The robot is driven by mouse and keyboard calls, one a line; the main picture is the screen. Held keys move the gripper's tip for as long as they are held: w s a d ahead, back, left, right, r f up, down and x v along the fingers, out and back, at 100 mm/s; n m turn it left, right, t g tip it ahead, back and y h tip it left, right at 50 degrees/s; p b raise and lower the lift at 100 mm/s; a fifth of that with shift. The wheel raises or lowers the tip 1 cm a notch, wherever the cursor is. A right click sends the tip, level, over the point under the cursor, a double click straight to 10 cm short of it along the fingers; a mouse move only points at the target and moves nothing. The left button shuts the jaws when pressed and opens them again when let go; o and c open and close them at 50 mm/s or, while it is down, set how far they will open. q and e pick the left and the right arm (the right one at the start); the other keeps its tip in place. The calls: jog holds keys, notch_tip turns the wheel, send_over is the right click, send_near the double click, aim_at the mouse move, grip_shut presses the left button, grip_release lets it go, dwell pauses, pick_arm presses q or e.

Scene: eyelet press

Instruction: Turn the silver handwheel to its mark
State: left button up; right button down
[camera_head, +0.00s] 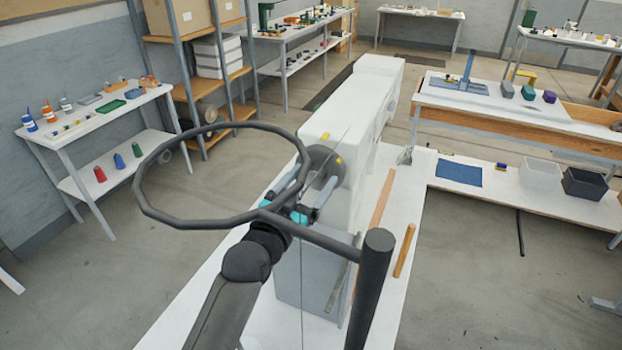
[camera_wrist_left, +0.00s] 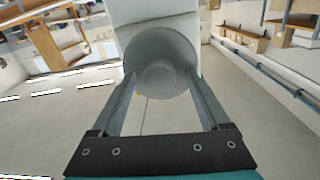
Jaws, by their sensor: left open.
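The silver handwheel (camera_head: 322,162) is a grey disc on the near end of the white machine (camera_head: 345,110). It fills the upper middle of the left wrist view (camera_wrist_left: 158,62), with a round hub at its centre. A yellow mark (camera_head: 325,136) shows on the machine just above the wheel, and a small yellow spot (camera_head: 339,160) shows at the wheel's right side. My left gripper (camera_head: 311,190) is open in front of the wheel. In the left wrist view its fingers lie on either side of the wheel's lower part. I cannot tell whether they touch it.
The machine stands on a long white bench (camera_head: 270,325). A grey block (camera_head: 312,275) lies below the wheel, and wooden strips (camera_head: 404,251) lie right of the machine.

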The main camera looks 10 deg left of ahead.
pick_arm(q)
jog(key=shift+c, duration=0.3)
grip_shut()
dwell(0.4)
